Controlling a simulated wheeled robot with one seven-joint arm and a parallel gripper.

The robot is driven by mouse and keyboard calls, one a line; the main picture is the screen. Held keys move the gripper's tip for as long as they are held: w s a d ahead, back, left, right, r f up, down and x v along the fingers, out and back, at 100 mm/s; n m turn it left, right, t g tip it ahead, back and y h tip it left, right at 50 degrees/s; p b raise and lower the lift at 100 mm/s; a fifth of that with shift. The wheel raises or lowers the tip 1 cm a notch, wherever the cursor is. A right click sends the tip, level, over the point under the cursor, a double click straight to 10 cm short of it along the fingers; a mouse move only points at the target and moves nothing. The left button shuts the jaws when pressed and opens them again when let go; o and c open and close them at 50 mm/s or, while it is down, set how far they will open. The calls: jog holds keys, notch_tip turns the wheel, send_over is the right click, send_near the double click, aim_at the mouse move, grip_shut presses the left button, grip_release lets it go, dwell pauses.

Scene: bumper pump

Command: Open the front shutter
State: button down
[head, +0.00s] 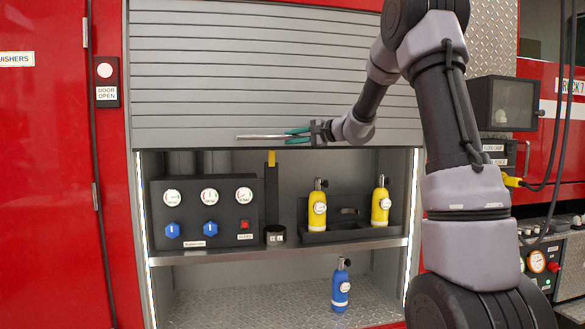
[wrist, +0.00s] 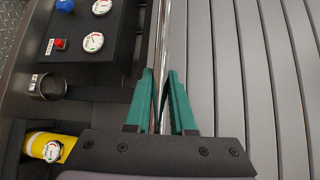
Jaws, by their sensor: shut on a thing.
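The front shutter (head: 250,70) is a grey slatted roller door, raised partway, with its lower edge about mid-height of the head view. It also shows on the right side of the wrist view (wrist: 255,60). A metal handle bar (head: 260,137) runs along its lower edge and shows as a shiny strip in the wrist view (wrist: 164,40). My gripper (head: 298,135) is at the right part of this bar. Its green fingers (wrist: 161,90) are on either side of the bar, shut on it. The bar's right part is hidden behind my gripper.
Below the shutter, the open compartment holds a gauge panel (head: 207,212), a black cup (head: 275,236) and two yellow cylinders (head: 317,211) in a black holder. A blue cylinder (head: 340,288) stands on the lower floor.

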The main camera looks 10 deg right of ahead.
notch_tip(320, 180, up, 18)
jog(key=shift+r, duration=0.2)
jog(key=c, duration=0.8)
grip_release()
jog(key=shift+o, duration=0.2)
jog(key=v, duration=1)
jog(key=shift+s+d, duration=0.25)
jog(key=shift+d, duration=0.1)
